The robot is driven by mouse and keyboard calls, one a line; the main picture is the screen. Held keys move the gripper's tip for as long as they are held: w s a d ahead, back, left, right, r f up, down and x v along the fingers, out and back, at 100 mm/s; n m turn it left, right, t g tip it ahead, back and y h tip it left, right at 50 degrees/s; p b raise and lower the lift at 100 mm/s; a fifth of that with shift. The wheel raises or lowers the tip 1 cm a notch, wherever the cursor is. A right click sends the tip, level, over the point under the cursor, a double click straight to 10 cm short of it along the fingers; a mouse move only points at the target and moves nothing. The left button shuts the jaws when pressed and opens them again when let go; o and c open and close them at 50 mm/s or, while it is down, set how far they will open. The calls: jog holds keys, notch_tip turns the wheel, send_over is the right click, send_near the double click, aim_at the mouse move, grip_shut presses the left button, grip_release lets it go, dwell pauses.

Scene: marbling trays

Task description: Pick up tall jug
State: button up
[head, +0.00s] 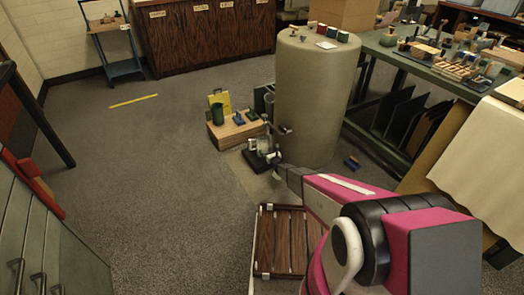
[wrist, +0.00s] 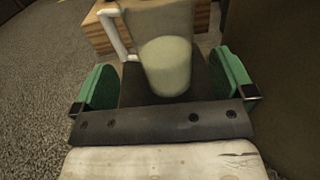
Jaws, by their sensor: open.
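In the wrist view a tall clear jug (wrist: 165,62) with a pale handle on its left stands upright, with a pale greenish fill in its lower part. My gripper (wrist: 168,82) is open, with one green finger on each side of the jug and a visible gap to it on both sides. The jug's top is cut off by the upper edge of the view. In the head view my gripper (head: 270,154) is low beside the column, and the jug is too small and covered there to make out clearly.
A wide beige column (head: 312,105) stands close on the right. A slatted wooden rack (head: 287,242) lies in front.

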aim_at(265, 145)
jog(key=x, duration=0.8)
jog(key=shift+w+f, duration=0.1)
jog(key=c, duration=1.3)
jog(key=shift+c, duration=0.8)
jog(key=shift+r, duration=0.25)
